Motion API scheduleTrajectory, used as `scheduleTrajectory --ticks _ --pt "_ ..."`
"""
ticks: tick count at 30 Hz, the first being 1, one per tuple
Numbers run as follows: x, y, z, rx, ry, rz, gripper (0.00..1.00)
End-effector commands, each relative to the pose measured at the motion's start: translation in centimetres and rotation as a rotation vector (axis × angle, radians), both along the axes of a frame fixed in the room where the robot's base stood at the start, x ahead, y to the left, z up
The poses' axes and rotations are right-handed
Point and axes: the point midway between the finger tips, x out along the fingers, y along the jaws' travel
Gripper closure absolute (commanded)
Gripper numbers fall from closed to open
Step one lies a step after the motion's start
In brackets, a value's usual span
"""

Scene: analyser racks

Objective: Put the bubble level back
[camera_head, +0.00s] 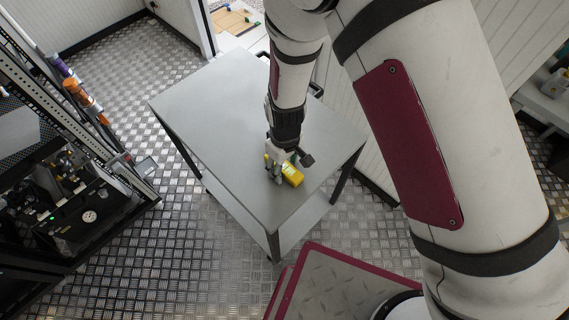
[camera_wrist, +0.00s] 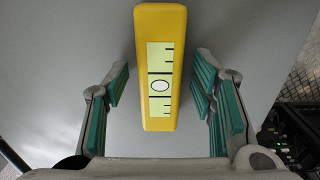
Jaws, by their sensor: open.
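The bubble level (camera_head: 292,175) is a yellow block lying on the grey table near its front corner. In the wrist view the bubble level (camera_wrist: 160,40) shows a pale scale with dark marks and a round vial. My gripper (camera_head: 282,172) is low over the table at the level. In the wrist view my gripper (camera_wrist: 160,95) is open, with one green-padded finger on each side of the level. There are gaps between both fingers and the level, so neither appears to touch it.
The grey table (camera_head: 205,105) is otherwise bare. A black rack (camera_head: 75,190) with a gauge and equipment stands on the left. Metal tread-plate floor (camera_head: 180,265) lies between rack and table. A pale bench (camera_head: 545,105) is at the far right.

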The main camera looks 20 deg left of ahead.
Motion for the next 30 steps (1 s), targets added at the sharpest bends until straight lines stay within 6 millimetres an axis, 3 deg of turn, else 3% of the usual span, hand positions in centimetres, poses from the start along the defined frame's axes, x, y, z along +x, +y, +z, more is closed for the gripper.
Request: scheduleTrajectory --ticks 5,18,24,30 --pt "0.1 0.1 1.7 0.002 -0.002 0.001 0.49" --pt "0.1 0.1 10.2 0.003 -0.002 0.000 0.49" --pt "0.1 0.0 12.0 0.001 -0.002 0.001 0.49" --pt "0.0 0.0 12.3 0.000 0.000 0.000 0.49"
